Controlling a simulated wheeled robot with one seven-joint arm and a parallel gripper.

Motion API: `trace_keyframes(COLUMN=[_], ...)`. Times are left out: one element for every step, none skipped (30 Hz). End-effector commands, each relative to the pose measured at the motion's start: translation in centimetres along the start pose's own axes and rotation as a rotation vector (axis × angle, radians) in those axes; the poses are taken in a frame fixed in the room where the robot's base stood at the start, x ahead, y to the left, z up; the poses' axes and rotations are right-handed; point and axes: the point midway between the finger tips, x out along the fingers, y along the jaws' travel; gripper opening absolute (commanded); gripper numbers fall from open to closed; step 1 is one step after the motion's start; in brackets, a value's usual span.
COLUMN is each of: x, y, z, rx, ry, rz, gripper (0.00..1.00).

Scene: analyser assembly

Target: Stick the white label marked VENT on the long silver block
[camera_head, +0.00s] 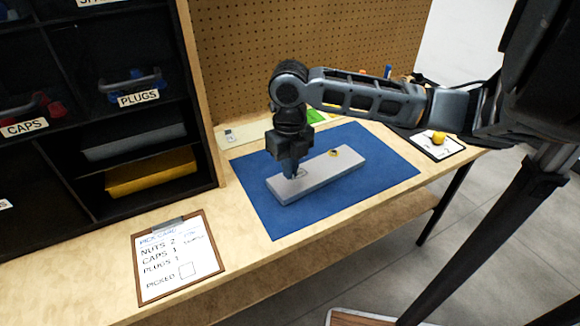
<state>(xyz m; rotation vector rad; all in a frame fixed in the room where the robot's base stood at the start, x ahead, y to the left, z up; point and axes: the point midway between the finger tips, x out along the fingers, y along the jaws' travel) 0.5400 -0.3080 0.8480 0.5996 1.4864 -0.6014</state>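The long silver block (325,176) lies at a slant on the blue mat (385,165). My gripper (290,174) points down over the block's left end, with its fingertips at or just above the top face. The fingers look close together, but I cannot tell whether they are shut or hold anything. A small pale outlined patch shows on the block right beside the fingertips; it is too small to read, so I cannot tell whether it is the VENT label. A small yellow and dark piece (333,153) sits on the block's top towards its far end.
A clipboard with a pick card (178,257) lies at the front left. A pale flat piece (231,136) and a green item (315,116) lie near the pegboard (300,50). A dark-edged board with a yellow object (438,138) is at right. Shelves with bins (120,100) stand left.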

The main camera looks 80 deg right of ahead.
Motion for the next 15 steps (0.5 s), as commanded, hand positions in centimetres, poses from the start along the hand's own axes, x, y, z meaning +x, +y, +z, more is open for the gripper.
trace_keyframes(x=[-0.01,-0.01,-0.01,-0.01,0.0,0.02,0.04,0.08,0.15,0.2,0.27,0.37,0.44,0.52,0.62], y=[0.01,0.0,0.01,0.01,0.01,0.01,0.01,0.01,0.01,0.01,0.01,0.01,0.01,0.02,0.02], z=[0.0,0.0,-0.01,0.0,0.0,-0.01,-0.01,-0.01,-0.01,-0.01,-0.01,-0.01,-0.01,-0.01,-0.01], rx=[0.0,0.0,0.0,0.0,0.0,0.0,0.0,0.0,0.0,0.0,0.0,0.0,0.0,0.0,0.0], ry=[0.0,0.0,0.0,0.0,0.0,0.0,0.0,0.0,0.0,0.0,0.0,0.0,0.0,0.0,0.0], rz=[0.0,0.0,0.0,0.0,0.0,0.0,0.0,0.0,0.0,0.0,0.0,0.0,0.0,0.0,0.0], gripper=[0.0,0.0,0.0,0.0,0.0,0.0,0.0,0.0,0.0,0.0,0.0,0.0,0.0,0.0,0.0])
